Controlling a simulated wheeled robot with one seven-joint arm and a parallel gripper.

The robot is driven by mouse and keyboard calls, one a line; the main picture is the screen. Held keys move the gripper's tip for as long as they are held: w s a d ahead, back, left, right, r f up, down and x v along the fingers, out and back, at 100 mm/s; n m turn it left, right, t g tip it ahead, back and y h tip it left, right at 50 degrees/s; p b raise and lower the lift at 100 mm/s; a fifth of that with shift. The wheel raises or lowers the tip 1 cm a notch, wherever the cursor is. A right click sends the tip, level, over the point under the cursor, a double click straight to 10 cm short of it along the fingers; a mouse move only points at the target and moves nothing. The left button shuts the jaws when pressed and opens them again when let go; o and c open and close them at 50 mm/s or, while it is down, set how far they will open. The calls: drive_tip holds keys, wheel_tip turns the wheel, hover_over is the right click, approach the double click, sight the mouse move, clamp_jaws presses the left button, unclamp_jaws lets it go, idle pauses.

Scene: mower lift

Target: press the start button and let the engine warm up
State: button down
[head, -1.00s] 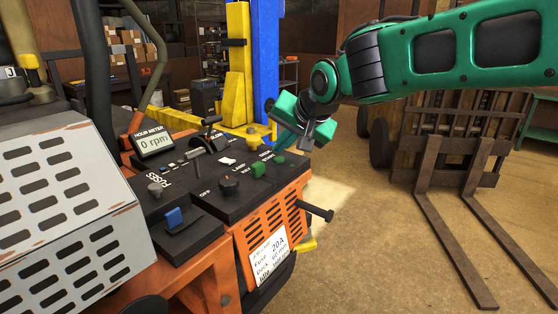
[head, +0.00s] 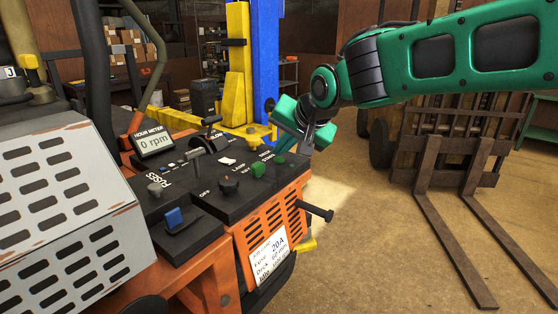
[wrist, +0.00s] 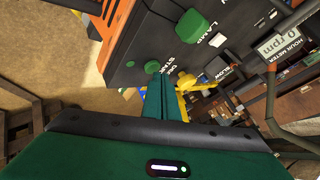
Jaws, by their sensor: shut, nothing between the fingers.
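The control panel (head: 202,195) of the orange mower carries a larger green knob (head: 258,170) and a smaller green button (head: 279,160) near its right edge. In the wrist view the small green button (wrist: 152,67) sits beside lettering that is only partly readable, and the larger green knob (wrist: 191,24) lies farther off. My gripper (head: 282,145) is shut and empty, its fingers pointing down at the panel. In the wrist view my gripper's fingertips (wrist: 155,80) are just short of the small button; I cannot tell whether they touch. The hour meter (head: 153,142) reads 0 rpm.
A dark lever (head: 318,212) sticks out from the panel's front right. A black knob (head: 229,186) and a blue switch (head: 174,217) are on the panel. A yellow and blue lift post (head: 265,70) stands behind. Pallet forks (head: 424,195) are at right, with open floor between.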

sight(282, 162)
drive_tip(key=shift+f, duration=0.45)
idle(1.0)
drive_tip(key=shift+r, duration=0.85)
drive_tip(key=shift+r, duration=2.55)
